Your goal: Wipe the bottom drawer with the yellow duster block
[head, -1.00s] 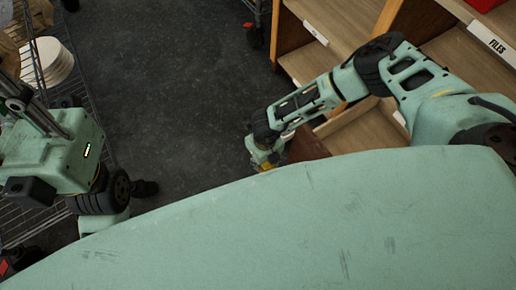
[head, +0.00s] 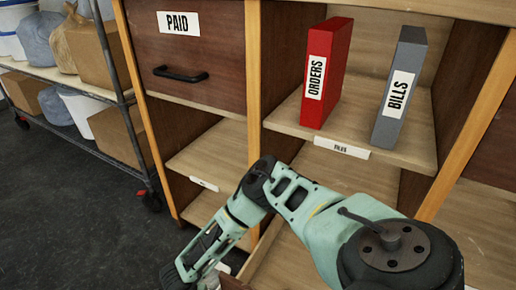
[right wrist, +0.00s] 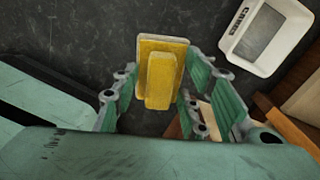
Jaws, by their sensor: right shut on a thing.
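My right gripper (right wrist: 165,100) is shut on the yellow duster block (right wrist: 160,68), which shows between its green-padded fingers in the right wrist view. The block is over dark floor there. My left gripper is not in view.
The cabinet holds a shut PAID drawer (head: 195,50), a red ORDERS binder (head: 325,72) and a grey BILLS binder (head: 399,87). A wheeled rack (head: 92,88) with boxes stands left. A white container (right wrist: 265,36) lies near the block. Dark floor (head: 65,190) is clear.

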